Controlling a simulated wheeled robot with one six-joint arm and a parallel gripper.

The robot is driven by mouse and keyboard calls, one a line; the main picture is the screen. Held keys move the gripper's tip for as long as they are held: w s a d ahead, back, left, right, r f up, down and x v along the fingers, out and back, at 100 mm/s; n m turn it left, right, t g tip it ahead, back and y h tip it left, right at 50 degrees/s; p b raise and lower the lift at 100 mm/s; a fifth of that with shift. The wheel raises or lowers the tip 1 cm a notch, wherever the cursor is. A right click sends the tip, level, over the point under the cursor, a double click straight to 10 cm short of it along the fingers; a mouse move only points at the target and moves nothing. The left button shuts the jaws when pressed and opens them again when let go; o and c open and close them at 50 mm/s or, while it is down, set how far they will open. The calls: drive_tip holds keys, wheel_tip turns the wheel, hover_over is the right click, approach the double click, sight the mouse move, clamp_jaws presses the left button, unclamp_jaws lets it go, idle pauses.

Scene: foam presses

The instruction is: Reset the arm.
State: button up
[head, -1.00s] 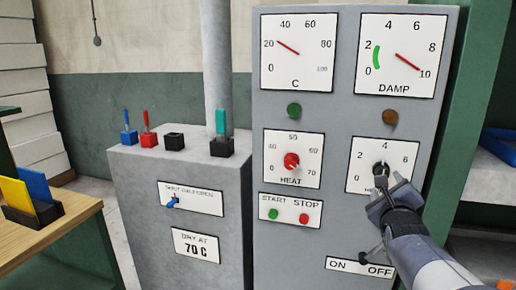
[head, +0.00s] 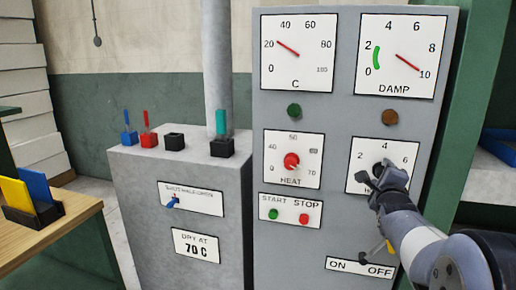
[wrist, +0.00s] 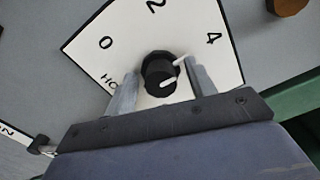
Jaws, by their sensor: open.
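My gripper (head: 382,178) is at the lower right dial of the grey control panel (head: 340,120). In the wrist view my gripper (wrist: 160,88) is open, with one finger on each side of the black knob (wrist: 158,72). The knob has a white pointer and sits on a white plate (wrist: 130,45) marked 0, 2 and 4. I cannot tell whether the fingers touch the knob. In the head view my gripper and arm cover the lower right part of that plate.
The HEAT knob (head: 291,161) is red. Below it are green START (head: 273,214) and red STOP (head: 303,219) buttons. An ON/OFF plate (head: 345,267) lies beside my forearm. A grey cabinet (head: 135,200) stands left. A table (head: 50,240) holds yellow and blue cards.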

drive_tip(key=n, duration=0.7)
drive_tip(key=n+p, duration=0.2)
drive_tip(key=n, duration=0.4)
idle(0.4)
drive_tip(key=shift+f, duration=0.1)
